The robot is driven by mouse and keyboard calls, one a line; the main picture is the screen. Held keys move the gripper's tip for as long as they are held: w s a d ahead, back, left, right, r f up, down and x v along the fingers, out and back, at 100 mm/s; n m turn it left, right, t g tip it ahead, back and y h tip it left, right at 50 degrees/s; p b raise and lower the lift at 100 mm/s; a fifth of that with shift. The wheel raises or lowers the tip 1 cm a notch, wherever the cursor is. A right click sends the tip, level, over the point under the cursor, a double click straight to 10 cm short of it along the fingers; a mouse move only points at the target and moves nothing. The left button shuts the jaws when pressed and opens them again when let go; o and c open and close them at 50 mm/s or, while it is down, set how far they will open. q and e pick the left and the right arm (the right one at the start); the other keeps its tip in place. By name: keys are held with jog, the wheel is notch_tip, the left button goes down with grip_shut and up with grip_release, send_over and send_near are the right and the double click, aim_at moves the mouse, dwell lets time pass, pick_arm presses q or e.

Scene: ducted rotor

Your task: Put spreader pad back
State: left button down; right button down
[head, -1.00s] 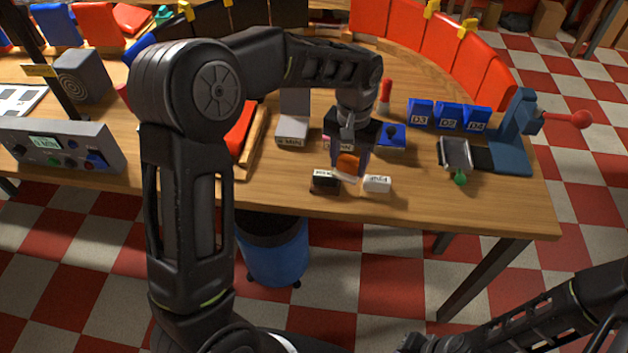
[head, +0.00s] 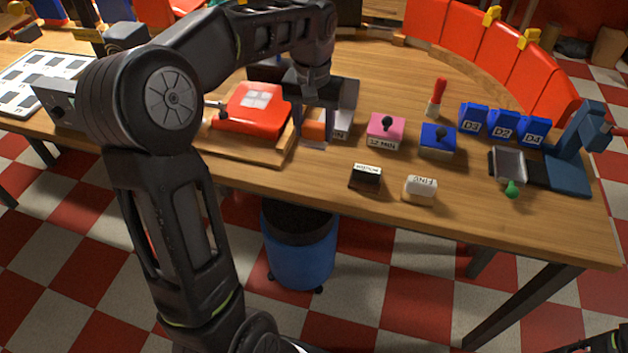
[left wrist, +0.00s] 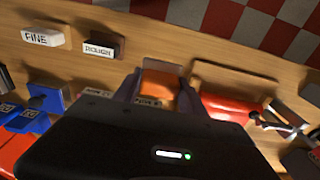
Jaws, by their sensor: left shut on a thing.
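My left gripper (head: 315,143) is shut on an orange block with a pale underside, which looks like the spreader pad (head: 313,131). It holds the pad just right of the wooden board (head: 240,152) carrying a red part (head: 255,122) with a white patch. The pad also shows between the fingers in the left wrist view (left wrist: 160,86). I cannot tell whether the pad touches the table. A grey-white block (head: 345,122) stands behind the gripper, partly hidden.
A black-and-white ROUGH block (head: 366,176) and a white FINE block (head: 421,189) lie near the front edge. A pink 12 MIN block (head: 385,133) and a blue block (head: 439,142) stand behind them. A blue bin (head: 300,250) stands below on the floor.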

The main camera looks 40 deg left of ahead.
pick_arm(q)
jog(key=shift+r, duration=0.1)
notch_tip(320, 180, down, 6)
jog(key=shift+f+p, duration=0.15)
jog(key=shift+p, duration=0.15)
jog(key=shift+f, duration=0.1)
jog(key=shift+f, duration=1.75)
jog(key=shift+f, duration=0.2)
jog(key=c, duration=0.6)
grip_release()
jog(key=shift+c, duration=0.2)
jog(key=shift+r, duration=0.1)
